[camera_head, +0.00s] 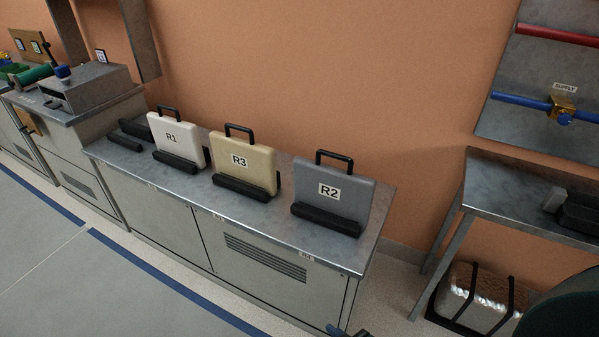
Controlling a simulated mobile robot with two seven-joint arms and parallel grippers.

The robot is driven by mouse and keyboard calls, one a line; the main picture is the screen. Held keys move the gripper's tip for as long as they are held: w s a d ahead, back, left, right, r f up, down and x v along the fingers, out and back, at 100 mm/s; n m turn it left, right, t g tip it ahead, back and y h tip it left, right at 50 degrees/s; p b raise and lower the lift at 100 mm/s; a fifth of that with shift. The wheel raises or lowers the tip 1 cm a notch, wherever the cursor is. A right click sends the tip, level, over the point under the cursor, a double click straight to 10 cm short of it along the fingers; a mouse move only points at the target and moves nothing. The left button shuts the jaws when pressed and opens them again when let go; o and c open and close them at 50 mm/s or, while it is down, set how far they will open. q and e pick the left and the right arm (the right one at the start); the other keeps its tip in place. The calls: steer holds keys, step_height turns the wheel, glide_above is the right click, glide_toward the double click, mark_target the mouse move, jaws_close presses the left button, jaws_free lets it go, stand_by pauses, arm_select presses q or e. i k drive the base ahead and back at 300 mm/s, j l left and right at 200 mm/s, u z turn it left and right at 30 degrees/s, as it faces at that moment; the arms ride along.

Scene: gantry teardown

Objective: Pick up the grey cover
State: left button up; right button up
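The grey cover (332,192) is a flat grey panel labelled R2 with a black handle on its top edge. It stands upright, leaning slightly back, in a black holder (326,219) near the right end of the metal-topped cabinet (300,244). Nothing touches its handle (334,157).
A beige cover R3 (244,168) and a white cover R1 (176,139) stand left of it in similar holders. An empty black holder (125,141) is at the far left. A metal side table (520,188) stands to the right, across a floor gap. Open floor lies in front.

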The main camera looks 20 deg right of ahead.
mark_target(347, 196)
steer(key=z, duration=0.85)
